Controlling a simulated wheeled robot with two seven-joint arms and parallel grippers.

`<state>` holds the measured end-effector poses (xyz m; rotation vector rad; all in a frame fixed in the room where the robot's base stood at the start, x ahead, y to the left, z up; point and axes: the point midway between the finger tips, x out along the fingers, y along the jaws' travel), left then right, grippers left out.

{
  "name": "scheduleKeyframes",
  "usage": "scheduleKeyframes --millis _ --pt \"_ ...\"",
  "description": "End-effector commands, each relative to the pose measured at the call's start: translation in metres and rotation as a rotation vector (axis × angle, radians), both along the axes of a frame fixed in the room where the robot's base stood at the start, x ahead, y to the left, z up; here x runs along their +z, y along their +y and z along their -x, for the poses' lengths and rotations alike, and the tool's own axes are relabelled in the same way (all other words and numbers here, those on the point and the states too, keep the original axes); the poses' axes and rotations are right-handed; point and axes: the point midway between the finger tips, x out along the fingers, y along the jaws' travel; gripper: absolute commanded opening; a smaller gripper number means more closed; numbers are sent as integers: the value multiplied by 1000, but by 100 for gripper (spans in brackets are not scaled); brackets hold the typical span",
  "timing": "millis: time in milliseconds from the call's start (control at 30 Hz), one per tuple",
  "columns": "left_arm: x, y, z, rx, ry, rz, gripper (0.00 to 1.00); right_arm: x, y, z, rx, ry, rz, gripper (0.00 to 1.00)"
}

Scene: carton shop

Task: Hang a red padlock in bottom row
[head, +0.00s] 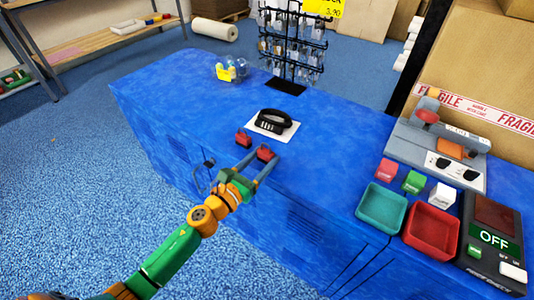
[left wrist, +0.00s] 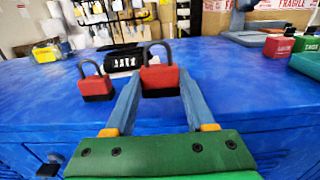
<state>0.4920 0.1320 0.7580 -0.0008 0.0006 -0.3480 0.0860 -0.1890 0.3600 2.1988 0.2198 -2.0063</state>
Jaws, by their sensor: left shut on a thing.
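My left gripper (head: 263,157) is shut on a red padlock (head: 265,153) with a black base and dark shackle. In the left wrist view this padlock (left wrist: 160,78) sits upright between the fingertips (left wrist: 159,88), shackle up. A second red padlock (head: 243,138) stands upright on the blue counter just left of the gripper; it also shows in the left wrist view (left wrist: 94,83). The black wire display rack (head: 291,45) stands at the back of the counter with several rows of hooks holding packaged items. Its lower part shows at the top of the left wrist view (left wrist: 112,12). My right gripper is not in view.
A yellow-labelled tape dispenser (head: 230,70) stands left of the rack. Teal (head: 381,207) and red (head: 432,230) trays and a grey machine (head: 440,145) occupy the right. The counter's left side is clear.

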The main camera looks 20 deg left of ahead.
Motion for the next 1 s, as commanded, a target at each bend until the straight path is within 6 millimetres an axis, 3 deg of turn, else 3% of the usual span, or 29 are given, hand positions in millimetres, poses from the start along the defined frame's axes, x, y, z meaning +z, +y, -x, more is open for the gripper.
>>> scheduleKeyframes --millis 700,1000 --pt "0 20 55 -1 0 0 10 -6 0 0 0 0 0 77" --pt "1 21 58 -1 -1 -1 10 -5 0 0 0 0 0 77"
